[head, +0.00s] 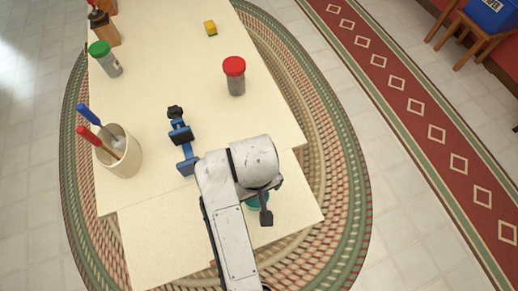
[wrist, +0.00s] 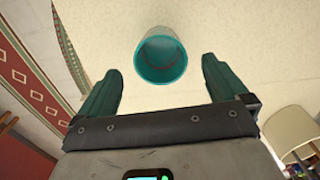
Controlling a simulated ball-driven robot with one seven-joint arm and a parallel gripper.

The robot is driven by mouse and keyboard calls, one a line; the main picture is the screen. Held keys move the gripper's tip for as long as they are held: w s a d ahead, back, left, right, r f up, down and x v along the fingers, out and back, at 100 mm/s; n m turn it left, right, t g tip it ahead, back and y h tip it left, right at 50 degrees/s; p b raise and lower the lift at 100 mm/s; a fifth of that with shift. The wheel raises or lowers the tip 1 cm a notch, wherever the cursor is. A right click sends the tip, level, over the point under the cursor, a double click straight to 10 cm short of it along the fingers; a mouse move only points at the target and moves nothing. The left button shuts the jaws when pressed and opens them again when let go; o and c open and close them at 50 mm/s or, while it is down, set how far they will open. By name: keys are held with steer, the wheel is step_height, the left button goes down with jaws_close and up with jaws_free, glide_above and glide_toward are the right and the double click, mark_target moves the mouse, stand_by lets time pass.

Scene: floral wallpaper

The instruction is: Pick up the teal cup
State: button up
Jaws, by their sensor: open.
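The teal cup (wrist: 161,57) stands on the pale table in the wrist view, with its open mouth facing the camera. It lies just beyond and between the fingertips of my gripper (wrist: 161,78). The two fingers are spread wide, with nothing between them. My gripper's fingers are mostly hidden there behind the wrist.
The table's centre back is clear.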

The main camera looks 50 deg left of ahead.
glide_above(256, 201)
steer(key=shift+f+p, duration=0.45)
steer(key=shift+f, duration=3.4)
steer(key=shift+c, duration=0.3)
steer(key=c, duration=1)
steer(key=shift+r, duration=0.1)
